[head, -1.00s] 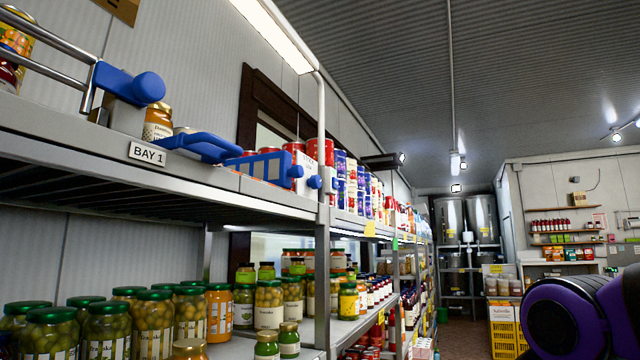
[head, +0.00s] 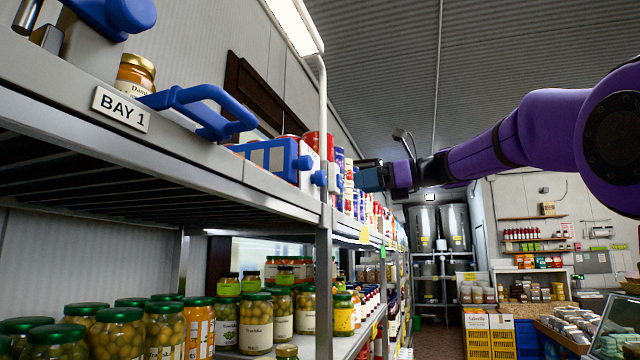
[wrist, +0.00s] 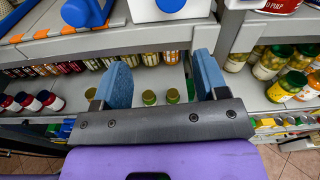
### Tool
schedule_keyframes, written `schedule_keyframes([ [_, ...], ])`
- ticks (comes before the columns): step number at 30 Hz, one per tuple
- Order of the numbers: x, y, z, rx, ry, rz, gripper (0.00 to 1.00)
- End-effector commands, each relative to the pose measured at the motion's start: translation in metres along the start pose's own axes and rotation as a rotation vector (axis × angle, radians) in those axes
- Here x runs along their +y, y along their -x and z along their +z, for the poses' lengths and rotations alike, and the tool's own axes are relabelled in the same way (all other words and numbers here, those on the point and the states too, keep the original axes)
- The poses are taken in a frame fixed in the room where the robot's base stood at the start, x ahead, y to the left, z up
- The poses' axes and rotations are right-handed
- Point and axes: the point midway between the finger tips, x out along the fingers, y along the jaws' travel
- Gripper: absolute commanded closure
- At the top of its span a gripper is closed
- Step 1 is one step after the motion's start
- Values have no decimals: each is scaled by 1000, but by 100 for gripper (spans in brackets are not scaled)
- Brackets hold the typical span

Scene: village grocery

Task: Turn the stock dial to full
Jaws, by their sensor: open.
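A white plate (wrist: 143,12) with a round blue knob (wrist: 171,4), which looks like the stock dial, is cut off by the top edge of the wrist view. In the head view a small blue knob (head: 320,178) stands out from the shelf front beside the upright; its setting and markings cannot be read. My gripper (head: 366,177) is just right of that knob in the head view, apart from it as far as I can tell. In the wrist view my gripper (wrist: 160,75) has its two blue fingers wide apart, with nothing between them.
A blue loop handle (head: 205,108) and a blue slotted box (head: 275,158) stick out along the shelf edge near the BAY 1 label (head: 121,109). Glass jars (head: 256,322) fill the lower shelf. The metal upright (head: 323,250) stands close by. The aisle to the right is open.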

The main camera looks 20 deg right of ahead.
Motion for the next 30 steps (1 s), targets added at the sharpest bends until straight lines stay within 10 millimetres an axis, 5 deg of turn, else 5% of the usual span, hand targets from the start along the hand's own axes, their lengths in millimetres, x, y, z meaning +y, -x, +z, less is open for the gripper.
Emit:
schedule_keyframes([
  [8,-17,0,20,-84,-94,13,33],
  [21,-15,-72,25,-81,-91,14,33],
  [30,-15,-98,27,-80,-90,11,33],
])
